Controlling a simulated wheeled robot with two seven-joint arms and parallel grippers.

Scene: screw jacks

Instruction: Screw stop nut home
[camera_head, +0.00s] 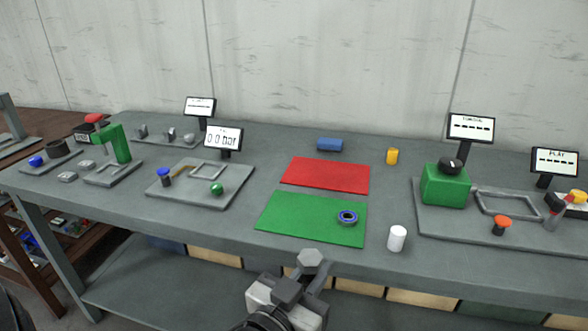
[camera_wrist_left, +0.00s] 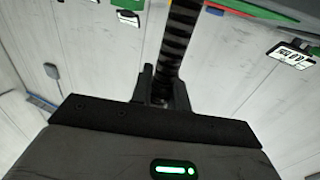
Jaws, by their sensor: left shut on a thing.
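My left gripper (camera_head: 303,282) is at the front edge of the table, near the bottom middle of the head view. A grey piece with a hexagonal end (camera_head: 312,258) stands out above its jaws. In the left wrist view the jaws (camera_wrist_left: 162,88) are shut on a dark ridged rod (camera_wrist_left: 178,45), which looks like a threaded spindle. I cannot tell which piece is the stop nut. A blue ring with a dark and silver inside (camera_head: 347,217) lies on the green mat (camera_head: 300,222), apart from the gripper. My right gripper is not in view.
A red mat (camera_head: 325,174) lies behind the green one. A blue cylinder (camera_head: 330,144), a yellow cylinder (camera_head: 392,156) and a white cylinder (camera_head: 397,238) stand or lie nearby. A fixture with a green block (camera_head: 446,186) is at the right, another plate (camera_head: 200,198) at the left.

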